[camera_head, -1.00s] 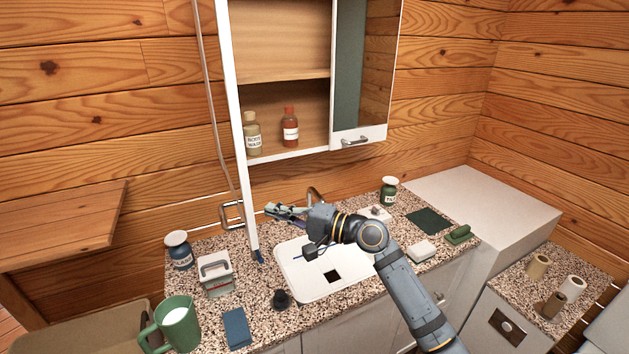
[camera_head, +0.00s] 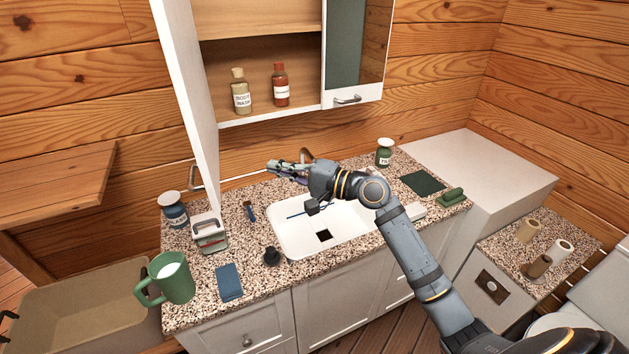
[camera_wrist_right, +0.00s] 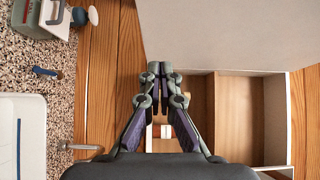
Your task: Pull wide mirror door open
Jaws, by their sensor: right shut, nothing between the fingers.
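The wide mirror door (camera_head: 189,80) hangs at the left of the white wall cabinet (camera_head: 272,118) and stands swung out wide. I see its pale inner face at a steep angle, and its mirror side is hidden. Its metal handle (camera_head: 193,178) sticks out on the left, near the lower edge. My right gripper (camera_head: 272,165) is shut and empty, to the right of the door and below the cabinet, apart from the handle. In the right wrist view its closed fingertips (camera_wrist_right: 160,68) overlap the lower left corner of the pale door panel (camera_wrist_right: 225,35). My left gripper is not in view.
A body wash bottle (camera_head: 240,92) and a red bottle (camera_head: 281,84) stand on the cabinet shelf. A narrower closed door (camera_head: 347,45) is at the right. Below are the speckled counter (camera_head: 250,255), sink (camera_head: 305,235), green mug (camera_head: 172,278) and blue jar (camera_head: 173,210).

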